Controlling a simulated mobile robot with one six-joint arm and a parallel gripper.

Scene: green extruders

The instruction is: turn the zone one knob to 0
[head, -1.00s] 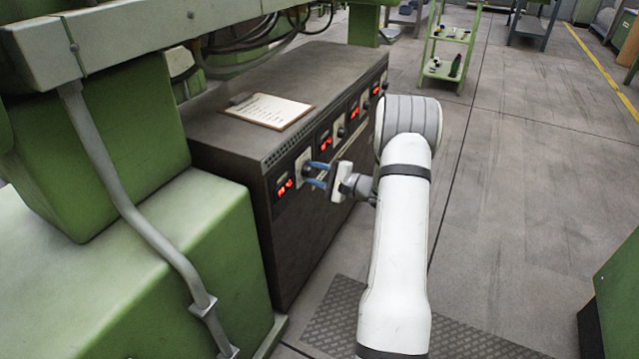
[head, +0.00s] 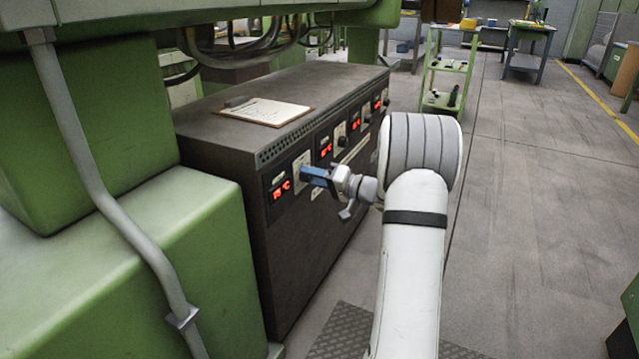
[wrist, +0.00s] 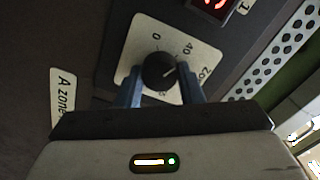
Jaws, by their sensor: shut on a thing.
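The zone one knob (wrist: 159,71) is a round black knob on a white dial plate (wrist: 128,65) in the wrist view. Its pale pointer line points to the right in that view. A "0" and a "40" are printed around it; other dial text is partly hidden. My gripper (wrist: 160,88) has one blue finger on each side of the knob and is shut on it. In the head view my gripper (head: 309,175) reaches the nearest panel of the dark cabinet (head: 300,260) and hides the knob there. The nearest red display (head: 281,189) is lit beside it.
More displays and knobs run along the cabinet face beyond my gripper. A clipboard (head: 264,111) lies on the cabinet top. A green machine (head: 160,260) stands on the left. The floor (head: 530,190) on the right is clear; a green cart (head: 447,75) stands behind.

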